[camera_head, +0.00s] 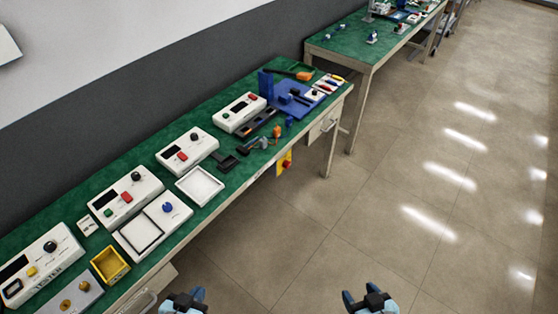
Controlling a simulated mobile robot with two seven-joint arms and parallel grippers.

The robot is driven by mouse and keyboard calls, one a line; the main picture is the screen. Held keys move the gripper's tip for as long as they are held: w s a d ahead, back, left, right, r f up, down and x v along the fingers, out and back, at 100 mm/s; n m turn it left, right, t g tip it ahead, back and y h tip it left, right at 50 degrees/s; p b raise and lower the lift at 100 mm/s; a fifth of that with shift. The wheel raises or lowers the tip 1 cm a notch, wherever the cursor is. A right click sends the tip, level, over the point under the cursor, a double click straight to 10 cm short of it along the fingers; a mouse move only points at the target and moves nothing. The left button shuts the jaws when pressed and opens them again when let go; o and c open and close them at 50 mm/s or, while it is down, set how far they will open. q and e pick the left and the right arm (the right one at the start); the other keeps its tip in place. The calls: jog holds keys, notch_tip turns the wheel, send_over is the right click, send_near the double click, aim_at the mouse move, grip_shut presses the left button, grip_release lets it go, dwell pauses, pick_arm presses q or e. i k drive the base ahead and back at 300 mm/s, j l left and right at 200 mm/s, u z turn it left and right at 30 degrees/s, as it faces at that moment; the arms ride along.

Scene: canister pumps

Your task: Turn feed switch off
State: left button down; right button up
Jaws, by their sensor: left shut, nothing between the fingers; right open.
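No label reading "feed" can be made out, so I cannot tell which control is the feed switch. A yellow plate with a red knob (285,163) sits on the front edge of the green bench. White control boxes stand along the bench, among them one with a black knob and red button (126,196) and one with a red button (187,147). Switch positions are too small to read. My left gripper (186,299) is shut and empty, low in front of the bench. My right gripper (370,299) is open and empty over the floor, further right.
The green bench (232,168) runs diagonally along the wall. It holds a white tray (200,186), a yellow bin (110,265), a blue mat with tools (291,108) and a box marked TESTER (42,262). A second bench (345,38) stands behind. The tiled floor at right is clear.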

aim_at(287, 164)
jog(key=i+l+u, duration=0.1)
jog(key=i+u, duration=0.35)
jog(key=i+l+u, duration=0.2)
jog(key=u, duration=0.3)
